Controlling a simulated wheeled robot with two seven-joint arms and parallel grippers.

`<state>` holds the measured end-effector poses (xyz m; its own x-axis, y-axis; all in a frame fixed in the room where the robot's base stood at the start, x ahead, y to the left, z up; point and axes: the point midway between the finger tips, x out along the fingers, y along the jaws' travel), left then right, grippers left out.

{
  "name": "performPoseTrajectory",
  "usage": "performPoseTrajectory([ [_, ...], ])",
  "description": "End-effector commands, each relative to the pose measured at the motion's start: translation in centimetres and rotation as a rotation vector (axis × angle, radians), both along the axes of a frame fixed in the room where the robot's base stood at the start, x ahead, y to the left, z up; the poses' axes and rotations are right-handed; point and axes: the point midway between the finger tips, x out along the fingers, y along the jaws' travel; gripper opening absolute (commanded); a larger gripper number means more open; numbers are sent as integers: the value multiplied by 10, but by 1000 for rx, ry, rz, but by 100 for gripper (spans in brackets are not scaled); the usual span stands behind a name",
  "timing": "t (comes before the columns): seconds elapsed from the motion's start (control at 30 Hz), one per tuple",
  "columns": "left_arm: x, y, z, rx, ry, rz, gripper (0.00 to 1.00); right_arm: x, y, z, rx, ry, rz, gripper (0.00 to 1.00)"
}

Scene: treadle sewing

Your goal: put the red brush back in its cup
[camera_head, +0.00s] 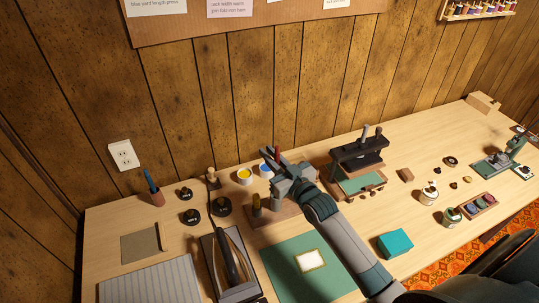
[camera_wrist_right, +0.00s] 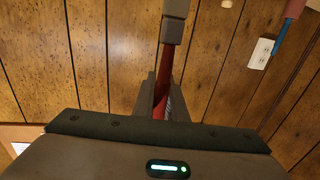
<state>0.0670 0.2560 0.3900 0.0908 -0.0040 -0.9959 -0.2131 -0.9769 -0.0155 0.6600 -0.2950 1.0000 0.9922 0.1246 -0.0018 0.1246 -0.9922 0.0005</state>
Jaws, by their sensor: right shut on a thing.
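My right gripper (camera_head: 269,156) is shut on the red brush (camera_head: 277,152) and holds it above the back of the table. In the right wrist view the red brush (camera_wrist_right: 167,68) runs up from between the fingers, with a grey block at its far end. A reddish-brown cup (camera_head: 157,198) stands at the table's back left, holding a blue brush (camera_head: 150,180). The gripper is to the right of this cup and apart from it. The cup also shows at the top right of the right wrist view (camera_wrist_right: 294,9). My left gripper is not in view.
Several dark round weights (camera_head: 222,206) stand right of the cup. Yellow (camera_head: 244,175) and blue (camera_head: 265,169) pots stand near the gripper. A dark press (camera_head: 358,155) is to the right. A wood wall (camera_head: 230,90) with an outlet (camera_head: 123,155) rises behind the table.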

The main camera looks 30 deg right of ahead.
Motion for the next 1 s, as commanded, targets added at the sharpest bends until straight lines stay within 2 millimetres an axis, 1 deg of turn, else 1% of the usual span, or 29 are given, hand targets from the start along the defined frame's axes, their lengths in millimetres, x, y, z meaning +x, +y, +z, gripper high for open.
performPoseTrajectory([
  [0.03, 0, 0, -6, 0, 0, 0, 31, 0, 0, -6, 0, 0, 0, 0],
  [0.4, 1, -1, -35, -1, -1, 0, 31, 0, 0, -34, 0, 0, 0, 0],
  [1.0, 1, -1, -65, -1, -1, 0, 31, 0, 0, -83, 0, 1, 0, 0],
])
